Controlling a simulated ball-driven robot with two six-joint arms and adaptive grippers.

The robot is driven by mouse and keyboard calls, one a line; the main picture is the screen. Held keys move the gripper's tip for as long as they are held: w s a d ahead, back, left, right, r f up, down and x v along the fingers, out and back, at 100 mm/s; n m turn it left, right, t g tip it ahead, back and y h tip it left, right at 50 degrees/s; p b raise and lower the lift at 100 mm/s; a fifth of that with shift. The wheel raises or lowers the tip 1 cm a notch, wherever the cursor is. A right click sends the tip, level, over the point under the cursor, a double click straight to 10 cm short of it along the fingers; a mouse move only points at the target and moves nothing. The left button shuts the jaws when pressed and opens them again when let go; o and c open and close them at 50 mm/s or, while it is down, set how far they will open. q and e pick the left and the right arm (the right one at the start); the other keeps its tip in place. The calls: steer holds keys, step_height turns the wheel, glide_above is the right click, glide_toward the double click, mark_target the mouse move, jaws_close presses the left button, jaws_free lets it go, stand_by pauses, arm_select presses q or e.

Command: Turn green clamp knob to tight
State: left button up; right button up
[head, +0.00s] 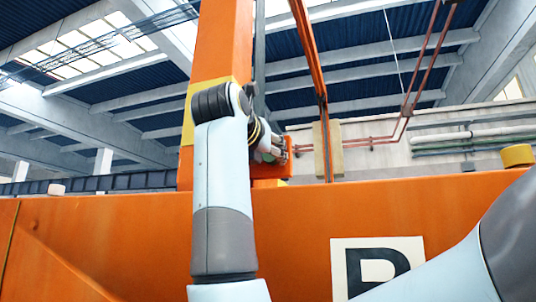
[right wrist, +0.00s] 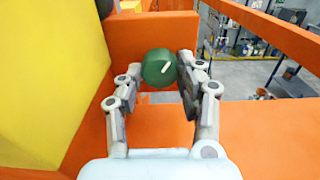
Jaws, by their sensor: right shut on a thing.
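The green clamp knob (right wrist: 158,68) is round, with a white mark on its face that slants up to the right in the right wrist view. It sits in front of an upright orange plate (right wrist: 126,42). My right gripper (right wrist: 161,72) has one finger on each side of the knob and is shut on it. In the head view my right gripper (head: 277,152) is partly hidden behind my own arm, beside the orange upright; little of the knob can be made out there. My left gripper is in neither view.
A tall orange post (head: 222,45) with a yellow band rises behind my right arm. A wide orange beam (head: 120,235) with a lettered white sign (head: 408,246) crosses below. A yellow cylinder (head: 517,155) stands on the beam at right. The yellow surface (right wrist: 45,75) is close at left.

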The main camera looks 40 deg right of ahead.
steer(key=c, duration=0.3)
steer(key=shift+f+m+b, duration=0.2)
steer(key=shift+m+b, duration=0.5)
steer(key=shift+b, duration=0.4)
steer(key=m+b, duration=0.4)
steer(key=shift+b, duration=0.4)
steer(key=m+b, duration=0.2)
steer(key=m, duration=0.1)
steer(key=shift+w+b, duration=0.1)
steer(key=shift+b, duration=0.2)
arm_select(q)
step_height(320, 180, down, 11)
steer(key=b, duration=0.1)
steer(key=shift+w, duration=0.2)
arm_select(e)
steer(key=shift+r+m, duration=0.15)
steer(key=shift+m, duration=1.15)
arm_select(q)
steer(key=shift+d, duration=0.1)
